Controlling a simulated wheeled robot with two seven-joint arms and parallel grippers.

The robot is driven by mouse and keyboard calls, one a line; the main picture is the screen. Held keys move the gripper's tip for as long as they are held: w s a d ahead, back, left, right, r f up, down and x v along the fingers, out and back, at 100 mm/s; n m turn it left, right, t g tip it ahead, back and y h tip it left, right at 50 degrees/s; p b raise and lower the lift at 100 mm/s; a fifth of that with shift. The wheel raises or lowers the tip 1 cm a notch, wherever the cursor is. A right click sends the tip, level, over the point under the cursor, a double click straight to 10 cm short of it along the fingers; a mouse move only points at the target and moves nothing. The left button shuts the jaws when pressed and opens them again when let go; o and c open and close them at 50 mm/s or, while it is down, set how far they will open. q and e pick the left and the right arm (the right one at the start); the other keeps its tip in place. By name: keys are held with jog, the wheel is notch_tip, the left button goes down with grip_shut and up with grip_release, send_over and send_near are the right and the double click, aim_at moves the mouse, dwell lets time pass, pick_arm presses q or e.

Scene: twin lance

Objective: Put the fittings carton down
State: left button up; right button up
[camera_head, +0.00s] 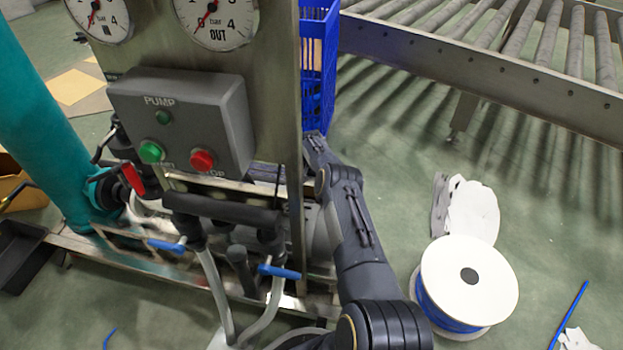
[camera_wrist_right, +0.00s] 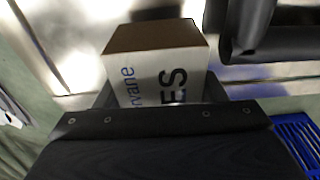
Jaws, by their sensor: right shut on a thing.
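The fittings carton (camera_wrist_right: 150,68), a small box with a brown top and white sides with dark lettering, shows in the right wrist view. My right gripper (camera_wrist_right: 160,94) is shut on it, with a dark finger on each side. The carton is in front of a shiny metal surface (camera_wrist_right: 75,52); I cannot tell whether it touches it. In the head view my right arm reaches up behind the edge of the pump panel (camera_head: 275,110), which hides the gripper and the carton. My left gripper is in neither view.
A control box (camera_head: 215,110) with buttons and pressure gauges is on the panel. Pipes and blue-handled valves (camera_head: 278,271) stand below. A blue crate (camera_head: 320,75) is behind the panel's right edge. A roller conveyor (camera_head: 480,75) and a cable reel (camera_head: 465,290) stand to the right.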

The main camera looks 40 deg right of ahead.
jog(key=shift+f, duration=0.4)
jog(key=shift+f, duration=0.5)
jog(key=o, duration=1.3)
jog(key=shift+o, duration=0.2)
jog(key=r+p, duration=0.3)
jog(key=r, duration=0.1)
jog(key=r+p, duration=0.2)
jog(key=shift+s+a+r+p, duration=0.25)
jog(key=shift+a+r+p, duration=0.05)
jog(key=shift+r+p, duration=0.1)
jog(key=shift+r, duration=0.45)
